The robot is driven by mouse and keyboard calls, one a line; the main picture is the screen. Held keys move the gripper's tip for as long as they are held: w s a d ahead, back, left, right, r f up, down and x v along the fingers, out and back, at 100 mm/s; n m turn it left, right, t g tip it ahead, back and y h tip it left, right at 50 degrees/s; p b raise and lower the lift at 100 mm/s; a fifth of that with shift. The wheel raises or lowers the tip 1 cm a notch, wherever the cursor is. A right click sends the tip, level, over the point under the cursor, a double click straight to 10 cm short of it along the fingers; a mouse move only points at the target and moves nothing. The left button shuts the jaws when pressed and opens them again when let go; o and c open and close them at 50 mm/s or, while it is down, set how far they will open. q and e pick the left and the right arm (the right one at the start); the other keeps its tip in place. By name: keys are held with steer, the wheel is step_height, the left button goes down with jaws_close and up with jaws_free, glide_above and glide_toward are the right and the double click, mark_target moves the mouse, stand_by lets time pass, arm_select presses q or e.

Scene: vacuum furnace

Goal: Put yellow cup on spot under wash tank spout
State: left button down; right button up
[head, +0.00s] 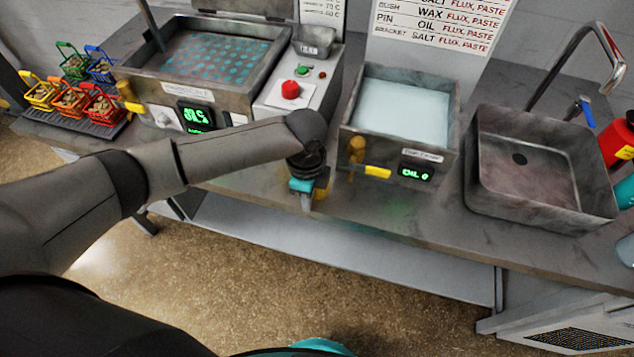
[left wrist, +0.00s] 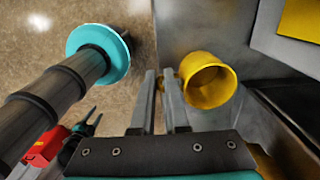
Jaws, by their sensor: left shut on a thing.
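My left gripper (head: 306,198) is over the front edge of the bench, just left of the middle tank. It is shut on the yellow cup (head: 322,191), which is mostly hidden by the gripper in the head view. In the left wrist view the fingers (left wrist: 166,80) close at the left side of the yellow cup (left wrist: 208,82), whose open mouth shows. The middle tank (head: 350,128) holds pale liquid and has a brass spout (head: 357,148) at its front left. The cup is left of and below this spout. I cannot make out a marked spot.
A control box with a red button (head: 290,89) stands behind the gripper. A heated tank (head: 125,75) and small coloured baskets (head: 72,100) are at the left. A sink (head: 480,160) and a red bottle (head: 618,142) are at the right. The bench front strip (head: 400,205) is clear.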

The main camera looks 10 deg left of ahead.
arm_select(q)
steer(key=shift+r, duration=0.1)
stand_by(0.3)
steer(key=shift+w+r, duration=0.1)
steer(key=shift+r, duration=0.4)
step_height(320, 180, up, 19)
steer(key=p, duration=0.2)
steer(key=shift+p, duration=0.35)
